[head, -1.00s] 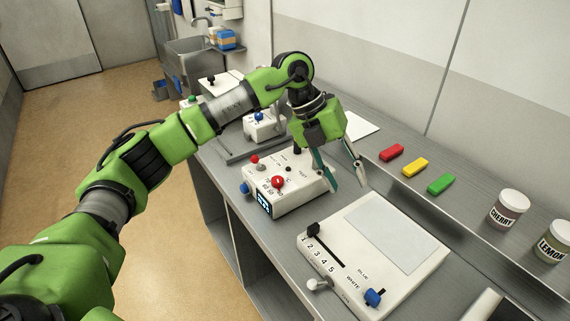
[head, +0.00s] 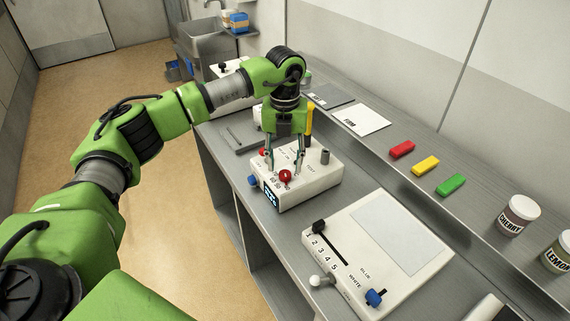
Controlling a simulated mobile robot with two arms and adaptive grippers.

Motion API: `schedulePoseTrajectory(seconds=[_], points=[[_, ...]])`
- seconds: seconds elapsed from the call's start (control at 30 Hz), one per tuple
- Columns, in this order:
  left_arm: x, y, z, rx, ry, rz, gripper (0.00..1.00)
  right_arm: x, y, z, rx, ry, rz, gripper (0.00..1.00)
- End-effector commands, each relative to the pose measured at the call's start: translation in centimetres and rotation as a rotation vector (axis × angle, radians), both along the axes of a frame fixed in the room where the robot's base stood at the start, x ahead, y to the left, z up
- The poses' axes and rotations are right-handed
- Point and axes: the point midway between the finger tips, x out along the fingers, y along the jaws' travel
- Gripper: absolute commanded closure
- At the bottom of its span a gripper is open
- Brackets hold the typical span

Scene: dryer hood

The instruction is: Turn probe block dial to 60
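The probe block (head: 310,185) is a white box on the grey bench, with a dark display (head: 270,195) on its front left face. A red dial (head: 286,176) sits on its top near the front edge. The scale marks by the dial are too small or covered to read. My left gripper (head: 283,168) points down over the block, its two fingers apart. The fingertips are close to the dial, one on each side in the picture; I cannot tell whether they touch it. My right gripper is not in view.
A blue knob (head: 252,181) and a grey cylinder (head: 325,157) are on the block. A yellow-handled item (head: 310,120) stands behind my gripper. A white slider panel (head: 380,250) lies in front. Red, yellow and green blocks (head: 426,166) and jars (head: 518,214) line the shelf.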

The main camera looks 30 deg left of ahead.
Motion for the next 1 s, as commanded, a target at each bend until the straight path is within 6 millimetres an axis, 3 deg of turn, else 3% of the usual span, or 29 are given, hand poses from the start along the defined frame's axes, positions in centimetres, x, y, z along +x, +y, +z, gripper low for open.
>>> schedulePoseTrajectory(seconds=[0.2,0.57,0.7,1.0], points=[[0.0,0.0,-2.4,-0.001,0.001,0.000,0.60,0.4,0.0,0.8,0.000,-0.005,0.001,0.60],[0.0,0.0,-2.9,-0.001,0.000,-0.001,0.60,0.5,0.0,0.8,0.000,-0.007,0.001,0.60],[0.0,0.0,-2.9,-0.001,0.000,-0.001,0.97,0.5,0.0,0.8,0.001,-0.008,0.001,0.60],[0.0,0.0,-2.9,-0.001,0.000,-0.013,0.99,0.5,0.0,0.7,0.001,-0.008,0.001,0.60]])
